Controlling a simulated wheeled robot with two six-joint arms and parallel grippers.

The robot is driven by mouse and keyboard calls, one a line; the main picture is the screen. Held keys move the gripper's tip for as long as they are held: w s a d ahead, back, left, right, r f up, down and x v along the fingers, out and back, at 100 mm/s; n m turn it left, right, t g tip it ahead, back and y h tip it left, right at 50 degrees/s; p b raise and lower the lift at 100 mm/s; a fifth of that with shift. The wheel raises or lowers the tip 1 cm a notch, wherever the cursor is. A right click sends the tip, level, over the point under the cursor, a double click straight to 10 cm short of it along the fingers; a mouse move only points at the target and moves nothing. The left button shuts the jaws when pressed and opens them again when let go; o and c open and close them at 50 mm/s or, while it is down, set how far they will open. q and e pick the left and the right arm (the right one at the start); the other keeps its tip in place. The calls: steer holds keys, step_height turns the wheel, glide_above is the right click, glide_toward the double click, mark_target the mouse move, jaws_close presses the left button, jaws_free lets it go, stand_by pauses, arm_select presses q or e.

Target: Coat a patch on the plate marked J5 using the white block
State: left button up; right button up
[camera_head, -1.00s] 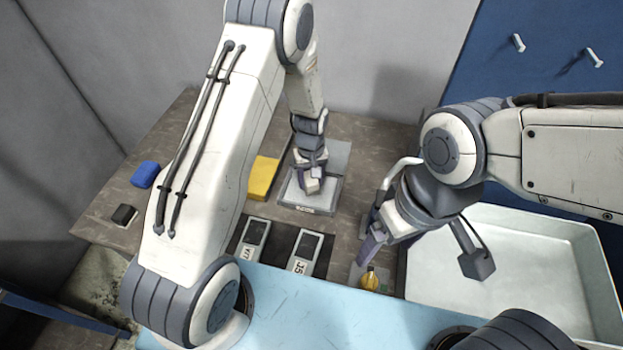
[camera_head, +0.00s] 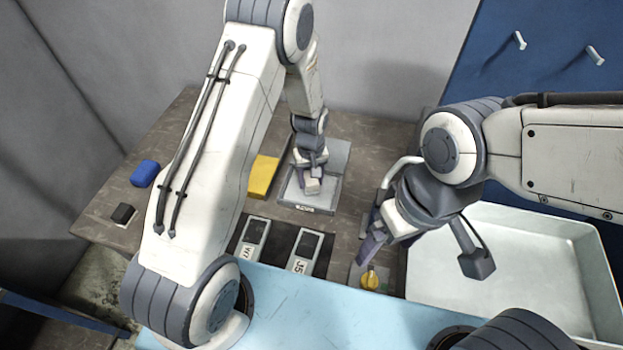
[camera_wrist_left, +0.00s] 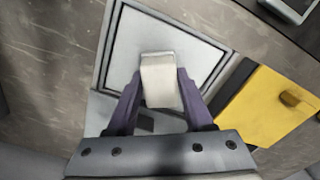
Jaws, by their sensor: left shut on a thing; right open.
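My left gripper (camera_head: 312,181) is shut on the white block (camera_wrist_left: 160,80), seen between its purple fingers in the left wrist view. It holds the block over a grey-framed tray with a pale inside (camera_head: 323,203); whether they touch I cannot tell. The tray also shows in the left wrist view (camera_wrist_left: 128,42). The plate marked J5 (camera_head: 305,252) lies on a dark mat in front of the tray, with a dark patch on its face. A similar plate with another label (camera_head: 252,238) lies left of it. My right gripper (camera_head: 370,235) is open and empty, above the table's right side.
A yellow box (camera_head: 263,176) stands left of the tray. A blue block (camera_head: 145,173) and a black block (camera_head: 123,214) lie at the table's left. A yellow knob (camera_head: 369,280) is right of the plates. A large white bin (camera_head: 520,290) stands at the right.

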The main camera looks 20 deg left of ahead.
stand_by(0.4)
arm_select(q)
steer(key=shift+r+p, duration=2.65)
steer(key=shift+r, duration=0.9)
steer(key=shift+f, duration=0.15)
